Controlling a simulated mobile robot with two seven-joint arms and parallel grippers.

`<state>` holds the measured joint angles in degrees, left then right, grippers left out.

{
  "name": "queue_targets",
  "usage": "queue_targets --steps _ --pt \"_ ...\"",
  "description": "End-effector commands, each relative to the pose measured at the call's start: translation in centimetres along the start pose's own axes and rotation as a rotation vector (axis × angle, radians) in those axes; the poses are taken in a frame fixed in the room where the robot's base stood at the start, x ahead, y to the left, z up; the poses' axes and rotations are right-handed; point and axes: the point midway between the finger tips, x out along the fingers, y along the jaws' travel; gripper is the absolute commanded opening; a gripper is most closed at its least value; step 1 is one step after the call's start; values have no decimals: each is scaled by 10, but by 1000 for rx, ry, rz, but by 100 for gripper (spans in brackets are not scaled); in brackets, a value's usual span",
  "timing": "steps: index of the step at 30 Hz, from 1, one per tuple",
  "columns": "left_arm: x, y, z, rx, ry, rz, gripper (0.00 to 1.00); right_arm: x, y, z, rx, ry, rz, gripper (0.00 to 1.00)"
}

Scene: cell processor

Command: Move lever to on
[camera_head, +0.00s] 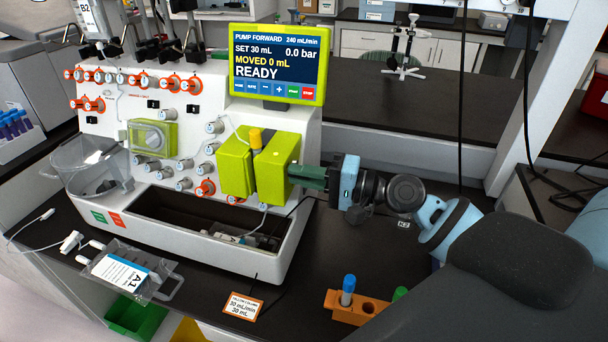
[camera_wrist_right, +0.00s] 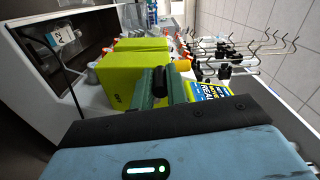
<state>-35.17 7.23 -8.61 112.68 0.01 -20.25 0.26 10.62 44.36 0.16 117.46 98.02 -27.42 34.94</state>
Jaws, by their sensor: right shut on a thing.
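The white cell processor (camera_head: 300,215) stands on the dark bench. A lime-green pump head (camera_head: 272,172) of two blocks, with a yellow-orange knob (camera_head: 255,138) between them, sits on its front right. It also shows in the right wrist view (camera_wrist_right: 130,70). My right gripper (camera_head: 295,174), with dark green fingers, is at the right side of the pump head. I cannot make out a lever or an "on" mark clearly. My left gripper is not in view.
The screen (camera_head: 278,62) above the pump head reads "READY". A grey dial in a green frame (camera_head: 152,136) and several small knobs sit to the left. An orange rack (camera_head: 345,308) with a blue-capped tube (camera_head: 348,288) stands in front, below my right arm.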

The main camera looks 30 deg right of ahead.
Motion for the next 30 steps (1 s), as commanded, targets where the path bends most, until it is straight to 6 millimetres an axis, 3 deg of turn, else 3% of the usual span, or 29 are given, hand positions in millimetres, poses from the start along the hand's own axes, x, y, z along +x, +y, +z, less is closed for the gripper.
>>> queue_targets --steps 3,4,9,20,30 --pt "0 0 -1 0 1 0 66 0 -6 -4 -9 11 -11 0" --pt "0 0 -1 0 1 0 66 0 -6 -4 -9 11 -11 17" --pt "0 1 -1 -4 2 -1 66 0 -5 -3 -8 8 -9 36" --pt "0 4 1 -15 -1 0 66 -4 0 -1 -2 4 -1 36" --pt "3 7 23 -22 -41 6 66 -43 3 -1 1 5 1 36"
